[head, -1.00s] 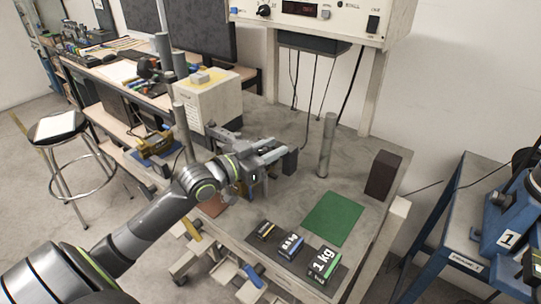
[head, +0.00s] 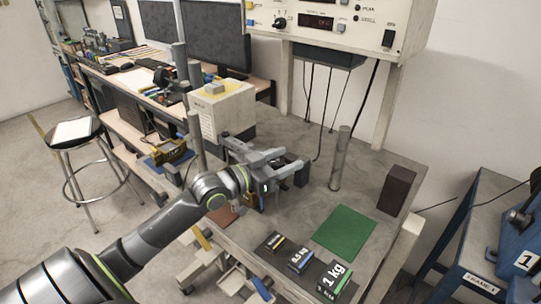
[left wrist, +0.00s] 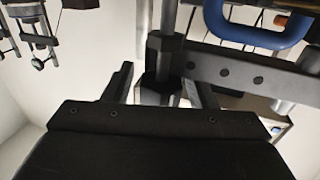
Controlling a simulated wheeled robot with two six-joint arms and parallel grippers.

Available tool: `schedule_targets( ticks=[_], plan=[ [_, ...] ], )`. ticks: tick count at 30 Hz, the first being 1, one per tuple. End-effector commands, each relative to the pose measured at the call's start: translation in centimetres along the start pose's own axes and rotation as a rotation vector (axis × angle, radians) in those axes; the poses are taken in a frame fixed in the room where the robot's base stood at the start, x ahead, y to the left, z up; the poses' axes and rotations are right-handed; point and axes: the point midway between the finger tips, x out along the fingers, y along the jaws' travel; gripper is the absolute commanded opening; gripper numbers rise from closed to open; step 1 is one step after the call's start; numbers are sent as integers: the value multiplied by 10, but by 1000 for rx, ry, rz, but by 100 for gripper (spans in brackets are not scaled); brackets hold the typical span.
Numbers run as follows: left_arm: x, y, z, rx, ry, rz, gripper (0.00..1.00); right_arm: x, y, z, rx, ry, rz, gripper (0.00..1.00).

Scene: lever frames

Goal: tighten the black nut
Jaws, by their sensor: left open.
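In the left wrist view a black six-sided nut (left wrist: 164,55) sits on an upright grey rod. The two dark fingers of my left gripper (left wrist: 158,85) stand open on either side of the rod, near the nut. I cannot tell whether they touch it. A grey bar with several holes (left wrist: 240,71) runs off to the right beside the nut. In the head view my left gripper (head: 292,165) is over the grey workbench (head: 370,175), left of a metal post (head: 340,158). The nut cannot be made out there. My right gripper is not in view.
A green mat (head: 344,231), several labelled weights (head: 334,278) and a dark brown block (head: 396,190) are on the bench. A pale box (head: 222,108) stands at the back left. A blue curved part (left wrist: 255,28) is near the bar. A stool (head: 75,145) stands left.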

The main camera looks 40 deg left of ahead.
Motion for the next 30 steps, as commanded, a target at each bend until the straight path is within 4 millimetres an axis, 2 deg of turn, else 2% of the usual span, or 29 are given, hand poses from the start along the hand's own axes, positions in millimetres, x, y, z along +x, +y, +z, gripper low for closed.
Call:
schedule_targets(
  ticks=[5,13,30],
  plan=[
    [-16,-1,1,4,-5,-2,52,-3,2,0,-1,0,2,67],
    [-58,0,-2,3,-7,1,52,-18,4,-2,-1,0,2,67],
    [-145,0,-4,-1,-6,0,52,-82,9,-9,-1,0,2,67]
  ],
)
